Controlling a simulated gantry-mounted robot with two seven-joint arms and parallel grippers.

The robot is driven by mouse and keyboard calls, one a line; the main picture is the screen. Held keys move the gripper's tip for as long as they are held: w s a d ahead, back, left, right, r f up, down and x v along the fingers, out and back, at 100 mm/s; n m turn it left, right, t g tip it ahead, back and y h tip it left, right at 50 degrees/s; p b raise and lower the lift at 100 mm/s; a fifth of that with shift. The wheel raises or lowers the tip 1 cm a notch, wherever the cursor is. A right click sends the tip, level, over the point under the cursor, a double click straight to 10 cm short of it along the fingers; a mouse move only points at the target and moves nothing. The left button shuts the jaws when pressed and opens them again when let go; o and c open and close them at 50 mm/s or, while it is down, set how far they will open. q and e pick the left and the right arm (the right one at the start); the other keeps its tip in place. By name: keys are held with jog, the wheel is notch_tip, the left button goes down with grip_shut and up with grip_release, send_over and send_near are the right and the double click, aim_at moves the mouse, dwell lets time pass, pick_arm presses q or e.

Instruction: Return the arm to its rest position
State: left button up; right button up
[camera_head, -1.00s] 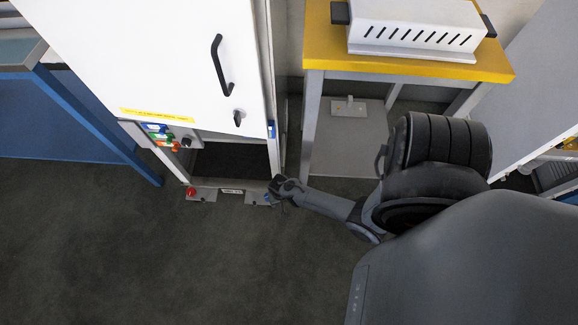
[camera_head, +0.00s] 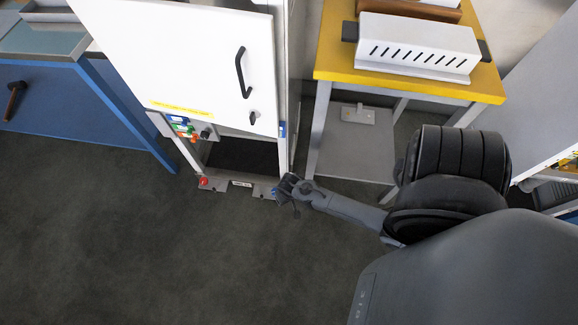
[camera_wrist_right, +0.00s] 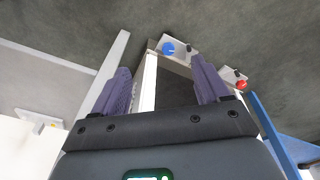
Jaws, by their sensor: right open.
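My right arm comes in from the right in the head view, and its gripper (camera_head: 287,188) is low beside the right front corner of the white cabinet (camera_head: 195,60). In the right wrist view the two purple fingers of the right gripper (camera_wrist_right: 162,85) are spread apart with nothing between them. Past the fingers are a blue button (camera_wrist_right: 168,49) and a red button (camera_wrist_right: 241,84) on the cabinet's base plate. I cannot tell whether the gripper touches the cabinet. My left gripper is in neither view.
A yellow-topped table (camera_head: 330,62) with a white slotted box (camera_head: 418,46) stands right of the cabinet. A blue bench (camera_head: 60,105) stands at the left. Colored switches (camera_head: 183,128) sit on the cabinet's lower left. The dark floor (camera_head: 130,250) in front is clear.

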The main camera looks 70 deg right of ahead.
jog(key=shift+r, duration=0.15)
jog(key=shift+s, duration=0.1)
dwell(0.3)
jog(key=a+r+n+t+y+p, duration=0.1)
jog(key=a+r+n+p, duration=0.3)
jog(key=r, duration=0.9)
jog(key=a+r+n+t+p, duration=0.1)
jog(key=a+r+n+p, duration=0.35)
jog(key=r, duration=0.85)
jog(key=a+r+n+t+y+p, duration=0.1)
jog(key=a+r+p, duration=0.1)
jog(key=a+r, duration=0.8)
jog(key=d+r+p, duration=0.3)
jog(key=r+p, duration=3.5)
jog(key=r, duration=0.2)
jog(key=shift+s+d+r+n, duration=0.2)
jog(key=shift+s+n, duration=0.2)
jog(key=shift+n, duration=0.05)
